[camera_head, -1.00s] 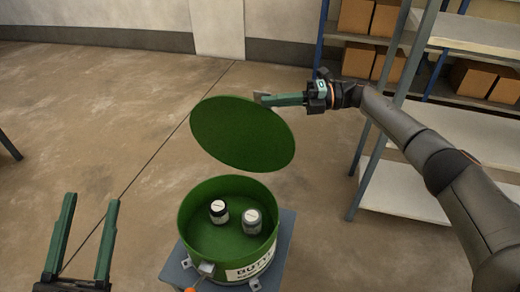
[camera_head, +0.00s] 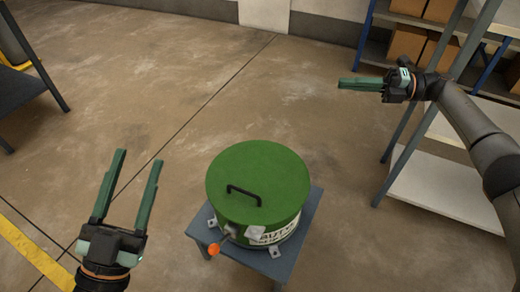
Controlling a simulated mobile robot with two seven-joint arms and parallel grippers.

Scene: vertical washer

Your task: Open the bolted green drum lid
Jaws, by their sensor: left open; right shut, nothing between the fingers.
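The green drum (camera_head: 225,213) stands on a small grey stand. Its round green lid (camera_head: 270,163) lies flat on top and hides the inside. A black handle (camera_head: 244,193) is on the lid near its front left. A lever with an orange knob (camera_head: 214,249) and a light metal piece (camera_head: 255,232) are at the drum's front, beside the white label. My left gripper (camera_head: 140,157) is open and empty, left of the drum and apart from it. My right gripper (camera_head: 341,83) is shut and empty, beyond the drum to its upper right, touching nothing.
The grey stand (camera_head: 300,232) has little room around the drum. A shelf (camera_head: 440,188) with cardboard boxes (camera_head: 407,42) is at the right, near my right arm. A dark table (camera_head: 20,90) is at the upper left. The floor between is clear.

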